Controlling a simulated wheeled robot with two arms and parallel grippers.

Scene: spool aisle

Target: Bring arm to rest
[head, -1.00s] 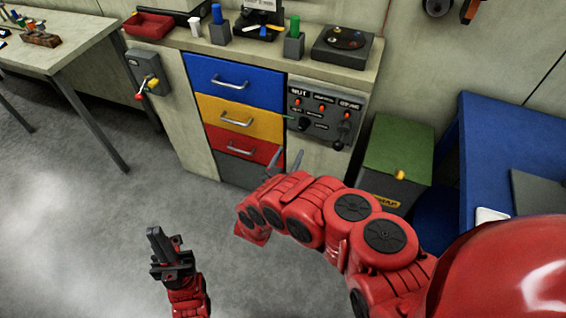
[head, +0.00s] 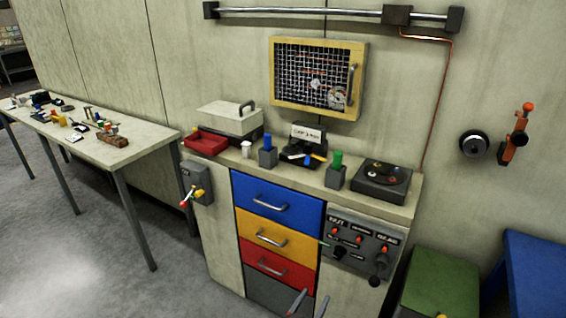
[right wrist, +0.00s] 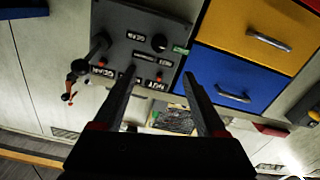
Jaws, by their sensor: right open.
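My right gripper (head: 310,301) shows only as two grey fingertips at the bottom edge of the head view, in front of the lowest grey drawer. In the right wrist view its two fingers (right wrist: 160,88) are spread apart with nothing held between them. Beyond them, the switch panel (right wrist: 138,45) and the blue drawer (right wrist: 232,92) appear upside down. The rest of my right arm is hidden below the head view. My left gripper is not in either view now.
The cabinet has blue (head: 277,204), yellow and red drawers, all shut. A control panel (head: 355,246) with knobs is on its right. A green-lidded bin (head: 440,285) and a blue table (head: 540,270) stand at right.

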